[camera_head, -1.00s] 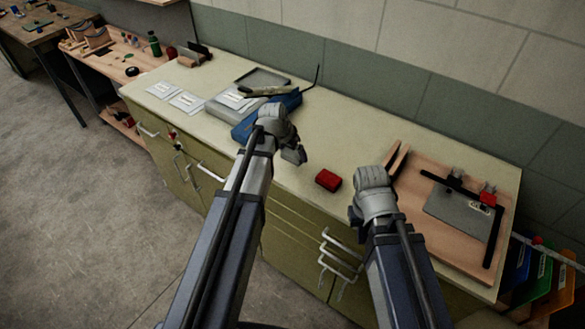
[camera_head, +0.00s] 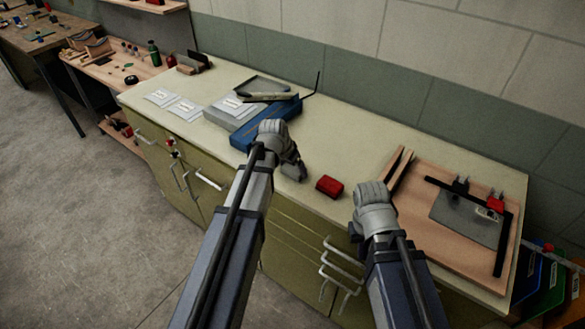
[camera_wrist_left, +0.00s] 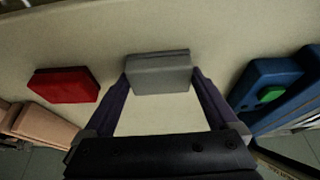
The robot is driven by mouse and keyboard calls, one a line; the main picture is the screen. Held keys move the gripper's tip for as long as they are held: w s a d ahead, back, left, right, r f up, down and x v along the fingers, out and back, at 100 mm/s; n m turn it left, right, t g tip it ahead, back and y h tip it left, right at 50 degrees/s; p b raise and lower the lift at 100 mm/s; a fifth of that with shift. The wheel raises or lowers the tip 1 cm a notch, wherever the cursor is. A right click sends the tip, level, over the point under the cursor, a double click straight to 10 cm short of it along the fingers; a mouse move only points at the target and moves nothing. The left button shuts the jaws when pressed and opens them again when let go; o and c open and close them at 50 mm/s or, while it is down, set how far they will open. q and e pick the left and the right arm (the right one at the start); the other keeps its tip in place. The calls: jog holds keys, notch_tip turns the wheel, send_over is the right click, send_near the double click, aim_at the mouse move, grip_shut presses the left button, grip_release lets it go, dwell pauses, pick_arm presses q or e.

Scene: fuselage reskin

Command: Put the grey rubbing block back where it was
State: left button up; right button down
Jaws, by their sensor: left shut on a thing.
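My left gripper (camera_head: 293,170) is over the front part of the bench top, between the blue case and the red block. It is shut on the grey rubbing block (camera_wrist_left: 159,73), which shows between the two fingertips in the left wrist view. I cannot tell whether the block touches the bench. A red block (camera_head: 330,187) lies just to the right, apart from the grey block; it is at the left in the wrist view (camera_wrist_left: 64,85). My right gripper (camera_head: 363,225) is at the bench's front edge, beside the wooden board; its fingers are mostly hidden.
A blue case (camera_head: 265,133) and a grey tray (camera_head: 262,86) lie left on the bench, with white packets (camera_head: 183,109). A wooden board (camera_head: 445,258) with a grey sheet (camera_head: 465,222) and black square is at the right. Bare bench lies behind the red block.

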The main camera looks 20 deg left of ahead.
pick_arm(q)
jog(key=o, duration=0.8)
jog(key=shift+r, duration=0.1)
jog(key=p+v, duration=1.2)
jog(key=s+d+g+y, duration=0.1)
jog(key=s+d, duration=0.4)
jog(key=s, duration=0.1)
jog(key=s+d+f+g+y, duration=0.1)
jog(key=s+d+g, duration=0.1)
jog(key=s+d, duration=0.3)
jog(key=s+d+g+y, duration=0.1)
jog(key=s+d, duration=0.4)
jog(key=s, duration=0.3)
jog(key=shift+f+g, duration=0.2)
jog(key=shift+g, duration=0.2)
notch_tip(320, 180, down, 4)
jog(key=b, duration=0.4)
jog(key=shift+r, duration=0.15)
